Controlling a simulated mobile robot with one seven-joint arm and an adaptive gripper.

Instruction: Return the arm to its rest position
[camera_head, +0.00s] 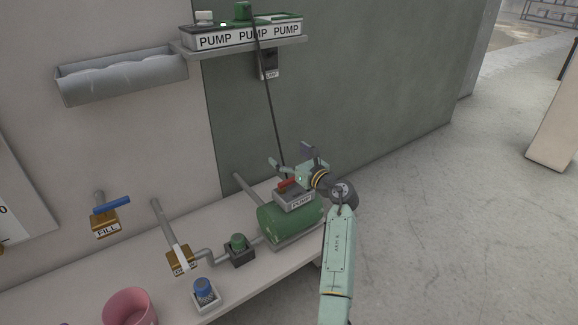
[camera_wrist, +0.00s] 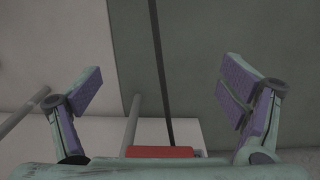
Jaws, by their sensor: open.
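My gripper (camera_head: 291,157) is at the end of my green arm, just above and behind the grey PUMP box (camera_head: 294,200) in the head view. The box has a red lever (camera_head: 288,183) and sits on a green tank (camera_head: 280,221). In the wrist view my gripper (camera_wrist: 165,95) has its two purple-padded fingers spread wide with nothing between them. The red lever (camera_wrist: 160,152) shows at the bottom of the wrist view, below the fingers. Whether the gripper touches the box cannot be told.
A PUMP-labelled shelf (camera_head: 245,44) hangs above, with a black cable (camera_head: 269,110) running down behind my gripper. The floor (camera_head: 470,220) to the right is clear.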

